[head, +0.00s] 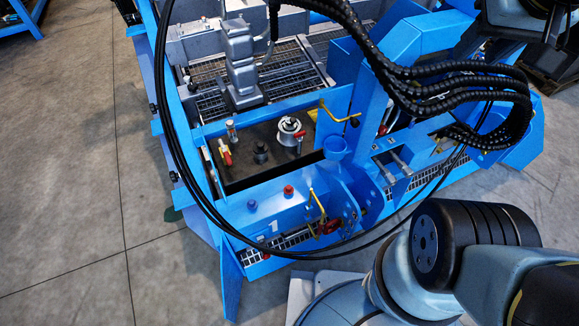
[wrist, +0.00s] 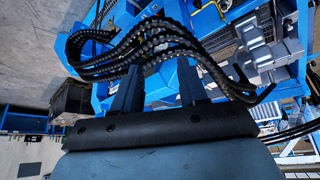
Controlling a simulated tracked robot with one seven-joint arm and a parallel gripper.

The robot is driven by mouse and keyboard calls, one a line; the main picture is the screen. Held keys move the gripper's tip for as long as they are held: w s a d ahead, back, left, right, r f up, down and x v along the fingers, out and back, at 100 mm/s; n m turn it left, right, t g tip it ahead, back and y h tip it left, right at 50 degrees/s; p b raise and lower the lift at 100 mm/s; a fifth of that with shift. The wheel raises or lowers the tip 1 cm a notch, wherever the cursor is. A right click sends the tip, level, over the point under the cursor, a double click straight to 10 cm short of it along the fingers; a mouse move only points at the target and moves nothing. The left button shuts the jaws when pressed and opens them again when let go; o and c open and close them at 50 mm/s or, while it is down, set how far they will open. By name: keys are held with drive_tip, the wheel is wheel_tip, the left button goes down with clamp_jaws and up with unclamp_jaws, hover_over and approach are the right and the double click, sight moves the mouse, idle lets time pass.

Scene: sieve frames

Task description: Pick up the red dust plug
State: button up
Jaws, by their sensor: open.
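A small round red piece, which looks like the red dust plug (head: 288,190), sits on the blue front ledge of the machine in the head view. A similar blue piece (head: 252,205) sits to its left. My gripper (wrist: 160,72) shows in the wrist view with its two dark fingers apart and nothing seen between them. Black ribbed hoses cross in front of the fingers' far side. The red piece cannot be made out in the wrist view. I cannot make out the gripper in the head view.
Yellow handles (head: 318,203) stand right of the red piece. Black hoses (head: 440,85) loop over the machine. Grey floor lies open at left.

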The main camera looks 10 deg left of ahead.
drive_tip(key=shift+o, duration=0.9)
drive_tip(key=shift+w, duration=0.1)
drive_tip(key=w+a+f+g+y, duration=0.2)
drive_tip(key=w+a+f, duration=0.4)
drive_tip(key=w+a, duration=0.25)
drive_tip(key=m+g+h, duration=0.2)
drive_tip(key=m+g, duration=0.2)
hover_over(289, 187)
wheel_tip(289, 187, down, 41)
wheel_tip(289, 187, down, 8)
drive_tip(key=shift+d+r, duration=0.1)
drive_tip(key=shift+r, duration=0.1)
drive_tip(key=shift+f, duration=2.8)
